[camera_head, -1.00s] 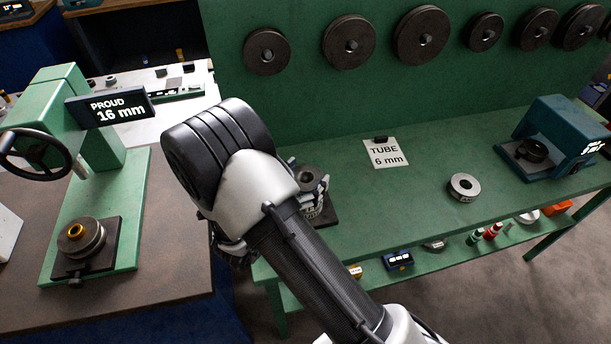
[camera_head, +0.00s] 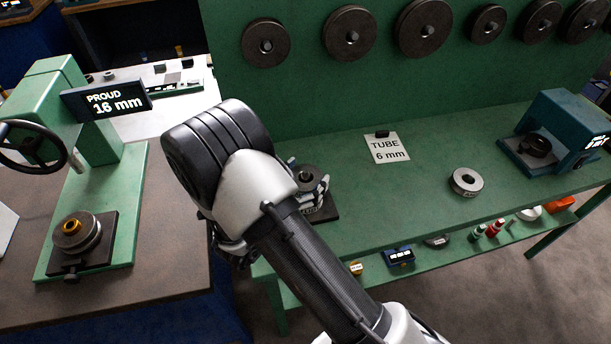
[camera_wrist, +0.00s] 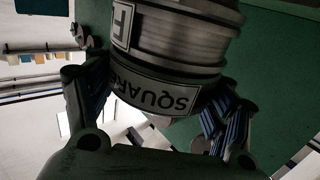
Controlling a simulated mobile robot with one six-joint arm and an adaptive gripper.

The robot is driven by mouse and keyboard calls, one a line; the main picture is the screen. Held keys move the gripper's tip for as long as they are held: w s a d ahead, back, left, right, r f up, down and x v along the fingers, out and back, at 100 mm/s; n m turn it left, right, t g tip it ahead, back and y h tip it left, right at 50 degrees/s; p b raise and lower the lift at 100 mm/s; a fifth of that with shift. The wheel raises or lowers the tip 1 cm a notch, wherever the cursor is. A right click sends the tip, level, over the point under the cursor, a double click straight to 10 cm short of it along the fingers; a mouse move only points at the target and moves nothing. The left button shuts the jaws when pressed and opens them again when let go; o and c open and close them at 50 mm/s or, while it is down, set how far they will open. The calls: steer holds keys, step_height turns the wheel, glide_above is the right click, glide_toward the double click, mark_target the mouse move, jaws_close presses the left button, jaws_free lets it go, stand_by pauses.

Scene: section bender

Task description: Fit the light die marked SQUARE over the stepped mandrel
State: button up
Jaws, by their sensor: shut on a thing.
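My gripper (camera_head: 312,192) is shut on the die marked SQUARE (camera_wrist: 155,92), whose label reads upside down in the wrist view. The fingers lie on both sides of it. A ribbed grey round body (camera_wrist: 185,42) with a label showing an F lies against the die in that view. In the head view a dark round top with a central hole (camera_head: 306,172) shows among the fingers, above a dark base plate (camera_head: 323,216) on the green bench. My arm hides part of this spot. I cannot tell how the die sits relative to the mandrel.
A light ring (camera_head: 466,182) lies on the green bench (camera_head: 410,215), beside a TUBE 6 mm card (camera_head: 387,148). A blue device (camera_head: 560,130) stands at right. A green press (camera_head: 95,200) with a PROUD 16 mm display (camera_head: 106,100) stands at left. Dark discs hang behind.

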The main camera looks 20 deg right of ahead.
steer(key=shift+f, duration=0.1)
steer(key=o, duration=1.5)
steer(key=shift+a, duration=0.1)
steer(key=v, duration=1.2)
